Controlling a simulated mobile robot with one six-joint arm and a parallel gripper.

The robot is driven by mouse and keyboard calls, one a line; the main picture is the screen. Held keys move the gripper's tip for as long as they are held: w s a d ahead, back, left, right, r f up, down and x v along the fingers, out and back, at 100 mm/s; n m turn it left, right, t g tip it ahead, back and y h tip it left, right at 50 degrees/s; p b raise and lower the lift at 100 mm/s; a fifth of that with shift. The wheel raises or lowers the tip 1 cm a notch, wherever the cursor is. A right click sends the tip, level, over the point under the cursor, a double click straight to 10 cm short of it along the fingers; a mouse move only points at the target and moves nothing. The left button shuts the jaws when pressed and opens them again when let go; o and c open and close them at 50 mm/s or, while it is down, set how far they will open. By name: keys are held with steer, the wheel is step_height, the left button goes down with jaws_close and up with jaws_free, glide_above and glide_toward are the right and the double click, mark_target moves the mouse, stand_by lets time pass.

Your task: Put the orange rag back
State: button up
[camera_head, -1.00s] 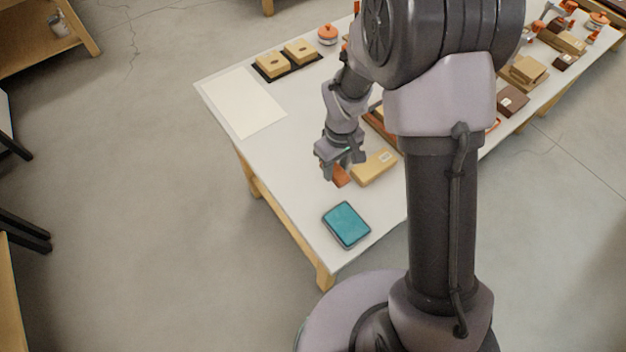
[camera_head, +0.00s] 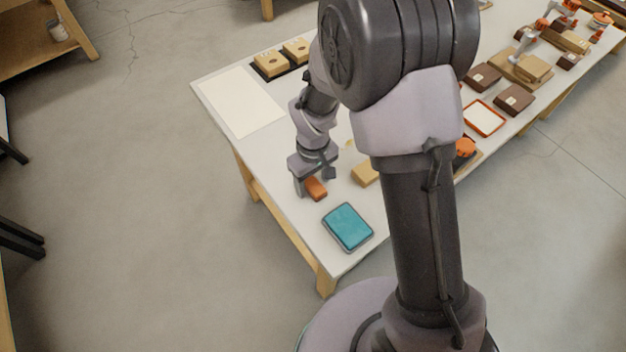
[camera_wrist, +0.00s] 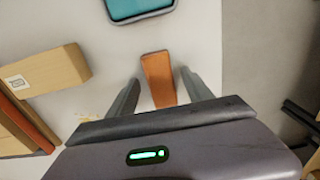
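The orange rag (camera_head: 316,189) is a small folded, oblong, orange-brown piece on the white table, left of the tan box and up-left of the teal case. In the wrist view the rag (camera_wrist: 158,78) lies between the two fingers. My gripper (camera_wrist: 160,82) is open, with a visible gap between each finger and the rag. In the head view my gripper (camera_head: 308,184) is low over the table at the rag; its fingertips are partly hidden there.
A teal case (camera_head: 348,227) lies near the table corner. A tan box (camera_head: 365,174) is to the right of the rag, partly hidden by my arm. A white sheet (camera_head: 240,102) lies at the left, near a black tray with two tan blocks (camera_head: 270,63). Bare table surrounds the rag.

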step_height(320, 180, up, 12)
steer(key=r+p, duration=0.1)
steer(key=p, duration=0.5)
step_height(320, 180, up, 11)
steer(key=m+t+y, duration=0.1)
steer(key=m+t, duration=0.1)
steer(key=m, duration=0.2)
glide_above(313, 184)
steer(key=s+d, duration=0.3)
steer(key=d, duration=0.1)
steer(key=s+d+r+m+t+y, duration=0.1)
steer(key=s+d+r+m+t, duration=0.2)
steer(key=s+r+m, duration=0.4)
steer(key=s+d+r, duration=0.1)
steer(key=s+r, duration=0.1)
steer(key=s, duration=0.5)
steer(key=shift+d+r+t+b, duration=0.2)
steer(key=shift+r+t+b, duration=0.1)
steer(key=shift+t, duration=0.1)
